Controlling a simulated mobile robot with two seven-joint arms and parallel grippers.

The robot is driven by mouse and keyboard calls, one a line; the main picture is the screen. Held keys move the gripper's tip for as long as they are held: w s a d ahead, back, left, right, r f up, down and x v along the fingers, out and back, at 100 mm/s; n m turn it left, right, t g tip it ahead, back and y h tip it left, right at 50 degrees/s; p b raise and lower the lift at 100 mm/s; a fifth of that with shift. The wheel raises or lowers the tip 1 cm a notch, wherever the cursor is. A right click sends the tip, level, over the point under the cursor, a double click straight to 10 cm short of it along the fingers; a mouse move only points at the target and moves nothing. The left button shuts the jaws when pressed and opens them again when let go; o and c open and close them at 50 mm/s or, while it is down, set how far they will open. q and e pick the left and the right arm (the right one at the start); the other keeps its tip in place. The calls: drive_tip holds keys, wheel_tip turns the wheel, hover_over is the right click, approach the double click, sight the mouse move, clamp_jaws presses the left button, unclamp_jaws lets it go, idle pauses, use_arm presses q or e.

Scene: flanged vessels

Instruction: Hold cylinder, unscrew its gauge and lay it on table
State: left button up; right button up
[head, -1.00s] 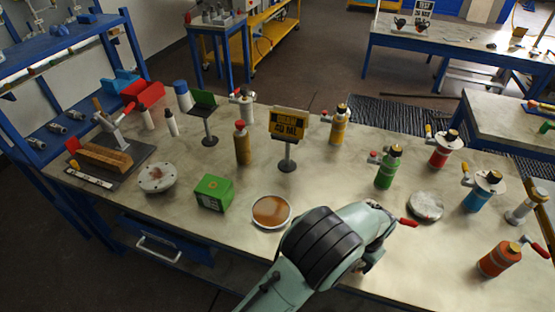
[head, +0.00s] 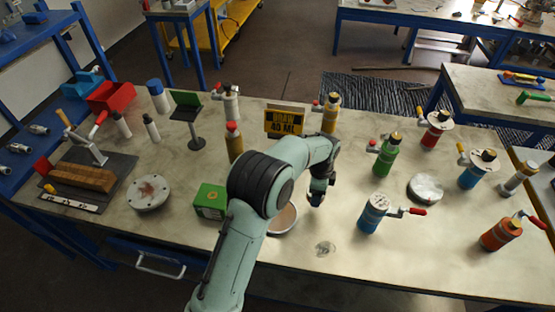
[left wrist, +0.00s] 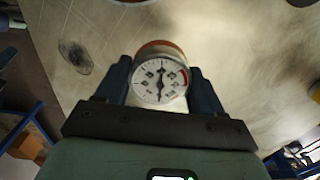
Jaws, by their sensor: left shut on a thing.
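My left gripper (head: 318,192) is above the table, right of the round dish, with its fingers pointing down. In the left wrist view, my left gripper (left wrist: 162,85) is shut on a round gauge (left wrist: 160,80) with a white dial, black needle and red arc. In the head view the gauge is too small and covered to make out. A blue cylinder (head: 373,213) with a pale top and a red-handled side valve (head: 415,211) stands upright on the table to the right, apart from my gripper. No gripper touches it. My right gripper is not in view.
A round dish (head: 287,216) is partly hidden by my arm. A green box (head: 209,201) and a yellow sign (head: 284,122) are nearby. The table's front middle is clear, with a dark smudge (head: 325,248).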

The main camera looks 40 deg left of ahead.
use_arm(q)
drive_tip(key=s+a+r+m+p, duration=0.1)
drive_tip(key=a+r+m, duration=0.5)
drive_tip(key=a+m, duration=0.3)
drive_tip(key=s+a+r+m+p, duration=0.15)
drive_tip(key=a+r+m, duration=0.45)
drive_tip(key=a, duration=0.6)
drive_tip(key=f, duration=0.4)
drive_tip(key=f+b, duration=0.1)
drive_tip(key=f, duration=0.9)
drive_tip(key=shift+w+d+f+b, duration=0.1)
drive_tip(key=shift+w+f+b, duration=0.15)
drive_tip(key=shift+w+b, duration=0.15)
drive_tip(key=shift+f, duration=2.3)
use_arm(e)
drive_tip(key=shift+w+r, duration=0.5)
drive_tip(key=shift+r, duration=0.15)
use_arm(q)
drive_tip(key=shift+f, duration=0.1)
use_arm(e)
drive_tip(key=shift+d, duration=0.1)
use_arm(q)
drive_tip(key=o, duration=1.2)
drive_tip(key=shift+f, duration=0.1)
drive_tip(key=shift+c, duration=0.2)
